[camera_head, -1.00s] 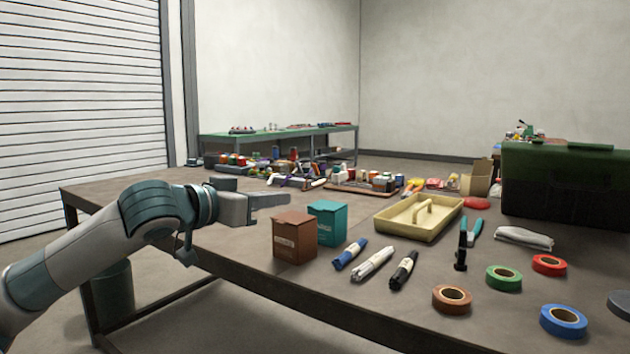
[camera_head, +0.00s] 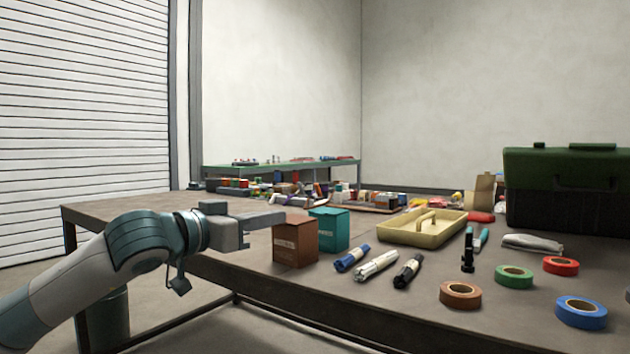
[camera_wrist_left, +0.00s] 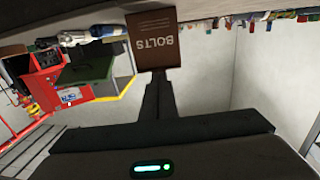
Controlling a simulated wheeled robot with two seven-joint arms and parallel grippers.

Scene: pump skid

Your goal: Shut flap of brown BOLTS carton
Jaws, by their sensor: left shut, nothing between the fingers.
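The brown BOLTS carton (camera_head: 295,243) stands upright near the front edge of the workbench, touching or very near a teal carton (camera_head: 330,229). Its top looks flat, with no raised flap that I can make out. In the left wrist view the carton's face (camera_wrist_left: 153,40) shows the word BOLTS upside down. My left gripper (camera_head: 282,217) is shut and empty, its fingertips at the carton's upper left edge. In the left wrist view the closed fingers (camera_wrist_left: 157,78) point at the carton; I cannot tell whether they touch it.
A yellow tray (camera_head: 423,228) and a green toolbox (camera_head: 565,190) stand behind. The bench left of the carton is mostly clear.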

